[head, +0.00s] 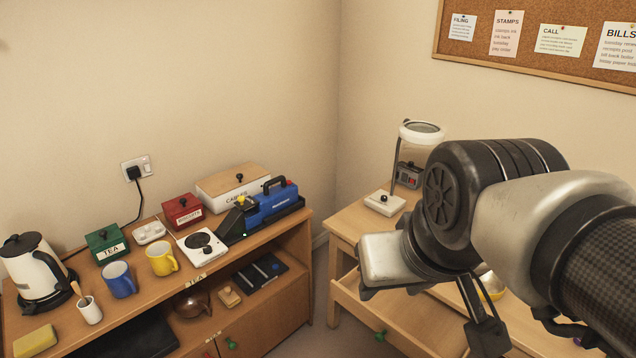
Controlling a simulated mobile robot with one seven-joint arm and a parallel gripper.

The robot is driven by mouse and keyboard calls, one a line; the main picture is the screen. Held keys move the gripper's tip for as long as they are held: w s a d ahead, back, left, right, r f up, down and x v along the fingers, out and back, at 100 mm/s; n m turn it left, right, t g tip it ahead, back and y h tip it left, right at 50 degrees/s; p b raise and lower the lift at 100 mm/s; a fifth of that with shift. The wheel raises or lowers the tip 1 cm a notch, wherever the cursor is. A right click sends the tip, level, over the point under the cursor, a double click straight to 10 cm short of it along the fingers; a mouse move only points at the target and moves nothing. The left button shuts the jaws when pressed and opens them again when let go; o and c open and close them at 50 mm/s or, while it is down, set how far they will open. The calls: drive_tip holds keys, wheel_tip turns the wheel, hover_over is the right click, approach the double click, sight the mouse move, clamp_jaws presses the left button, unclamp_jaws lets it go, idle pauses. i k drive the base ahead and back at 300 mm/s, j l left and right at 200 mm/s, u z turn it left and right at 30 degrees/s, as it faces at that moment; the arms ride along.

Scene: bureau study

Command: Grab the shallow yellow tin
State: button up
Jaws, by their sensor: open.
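My gripper (486,334) hangs below the dark wrist at the lower right, over the desk area. Its jaws are open, and much of it is hidden by my arm. Just behind it shows a small part of a yellow, rounded, shallow thing (493,295) with a pale inside. This may be the shallow yellow tin, but my arm hides most of it. I cannot tell how far the gripper is from it, and no contact is visible.
The desk (345,222) bears a magnifier lamp (421,132). Its green-knobbed drawer (352,312) appears pulled out. The left sideboard (290,232) is crowded with a kettle (30,265), a yellow mug (162,259), a blue mug (119,280) and tins. A floor gap separates the furniture.

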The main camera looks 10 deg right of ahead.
sight(495, 288)
drive_tip(key=l+z, duration=0.15)
drive_tip(key=z, duration=1.25)
drive_tip(key=j+z, duration=0.2)
drive_tip(key=z, duration=1.25)
drive_tip(key=k+j, duration=0.4)
drive_tip(key=j, duration=0.25)
drive_tip(key=k+j, duration=0.15)
drive_tip(key=j, duration=1.05)
drive_tip(key=i, duration=0.05)
